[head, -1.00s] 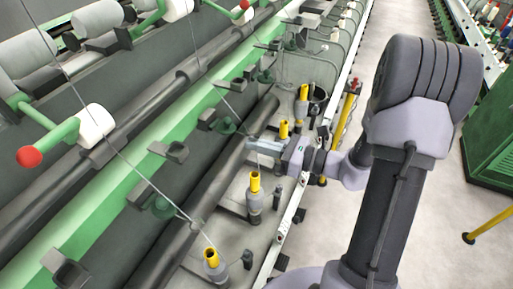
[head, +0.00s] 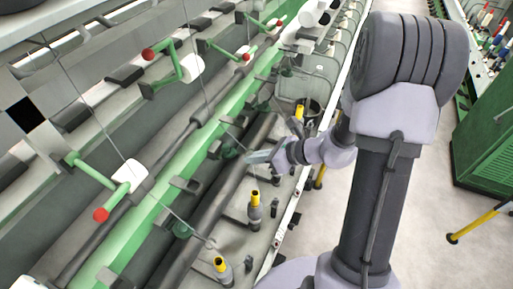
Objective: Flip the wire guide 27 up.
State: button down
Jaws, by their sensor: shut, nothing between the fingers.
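Several wire guides line the green rail (head: 150,210), each a small dark bracket with a green round part near it. No number 27 is readable, so I cannot tell which one it marks. My gripper (head: 254,157) is shut and empty, its pale fingers pointing left. It is just right of a green round guide part (head: 230,150); I cannot tell whether they touch. A dark bracket (head: 215,148) sits just left of that part. Another bracket (head: 185,185) and green part (head: 182,228) are nearer. My wrist hides some of the area behind it.
Yellow-topped spindles (head: 255,205) and (head: 221,270) stand along the machine's lower ledge. Green arms with red knobs (head: 101,215) and white rollers hang upper left. Thin threads run down to the spindles. The aisle floor (head: 410,240) at right is mostly clear; a green cabinet (head: 490,140) stands beyond.

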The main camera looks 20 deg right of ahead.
jog(key=r+p, duration=0.1)
jog(key=p, duration=0.1)
jog(key=a+r+g+h+p, duration=0.1)
jog(key=p, duration=0.1)
jog(key=w+r+h+p, duration=0.1)
jog(key=r+p, duration=0.1)
jog(key=shift+w+a+g, duration=0.1)
jog(key=shift+a+g, duration=0.1)
jog(key=shift+g, duration=0.2)
jog(key=shift+g+h, duration=0.6)
jog(key=w+a+r+p, duration=0.1)
jog(key=p, duration=0.1)
jog(key=w+a+r+p, duration=0.1)
jog(key=p, duration=0.1)
jog(key=shift+w+a+r+p, duration=0.15)
jog(key=shift+w+a+p, duration=0.1)
jog(key=shift+w+p, duration=0.15)
jog(key=shift+w+r, duration=0.15)
